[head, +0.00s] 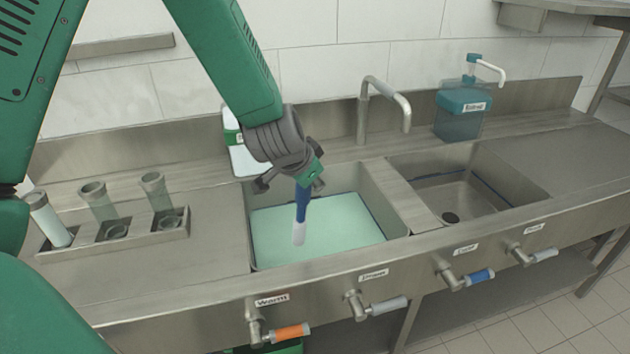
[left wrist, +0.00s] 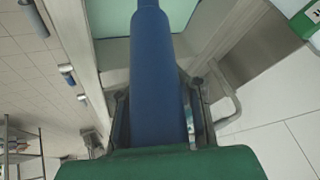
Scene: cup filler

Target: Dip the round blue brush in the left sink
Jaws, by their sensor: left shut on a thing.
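My left gripper (head: 298,184) is shut on the blue handle of the round brush (head: 302,206) and holds it over the left sink (head: 259,262). The brush hangs nearly upright with its pale head down, over or at the light green liquid (head: 345,225) in that sink. I cannot tell whether the tip touches the liquid. In the left wrist view the blue handle (left wrist: 155,75) runs away from my left gripper, with the pale green liquid (left wrist: 108,62) beyond it. The right gripper is not in view.
The right sink (head: 470,198) is empty with a drain. A faucet (head: 388,92) stands behind the sinks, and a teal soap dispenser (head: 460,112) stands at the back right. A rack (head: 130,238) with several tubes is at the left. Labelled taps line the front edge.

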